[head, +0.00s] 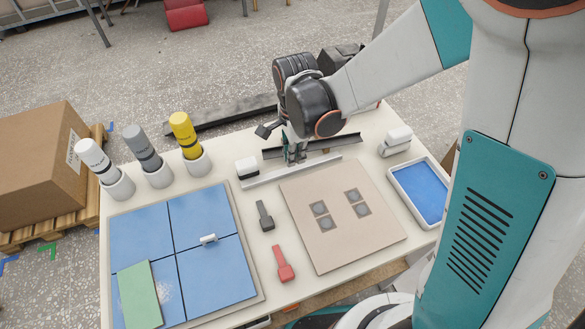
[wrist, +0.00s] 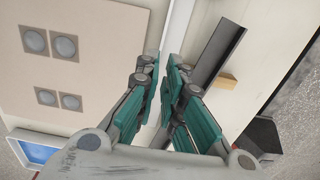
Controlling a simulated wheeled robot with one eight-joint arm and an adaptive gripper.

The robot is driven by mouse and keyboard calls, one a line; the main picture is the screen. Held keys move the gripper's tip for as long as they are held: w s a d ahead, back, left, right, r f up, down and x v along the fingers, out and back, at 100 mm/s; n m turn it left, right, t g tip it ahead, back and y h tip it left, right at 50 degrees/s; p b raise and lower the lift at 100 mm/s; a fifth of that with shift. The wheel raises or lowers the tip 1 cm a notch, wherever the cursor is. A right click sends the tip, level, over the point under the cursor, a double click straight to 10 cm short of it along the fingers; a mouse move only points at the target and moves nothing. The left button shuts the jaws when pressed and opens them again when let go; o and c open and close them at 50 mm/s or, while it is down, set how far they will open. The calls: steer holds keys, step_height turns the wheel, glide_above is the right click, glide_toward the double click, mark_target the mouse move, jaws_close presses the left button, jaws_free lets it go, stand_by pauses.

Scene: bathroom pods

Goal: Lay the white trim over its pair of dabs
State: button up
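The white trim (head: 290,171) is a long, thin strip lying along the far side of the beige board (head: 303,245). In the wrist view the white trim (wrist: 182,22) runs up from between the fingertips. The board bears two pairs of round grey dabs on square patches, a left pair (head: 320,208) and a right pair (head: 352,196). My gripper (head: 295,160) points down at the middle of the trim. In the wrist view my gripper (wrist: 162,72) has its fingers apart, one on each side of the trim; contact is hidden.
A dark angled trim (head: 325,145) lies just behind the white one, close to my fingers. A white block (head: 247,170) stands at the trim's left end. A blue tray (head: 422,192) is at right. Blue tiles (head: 205,212), grey (head: 264,216) and red (head: 284,265) tools lie left of the board.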

mark_target(294, 171)
step_height(294, 171, down, 5)
steer(key=b, duration=0.2)
steer(key=shift+f+b, duration=0.15)
steer(key=shift+b, duration=0.15)
steer(key=shift+s, duration=0.1)
jaws_close()
step_height(294, 171, up, 20)
steer(key=p, duration=1.4)
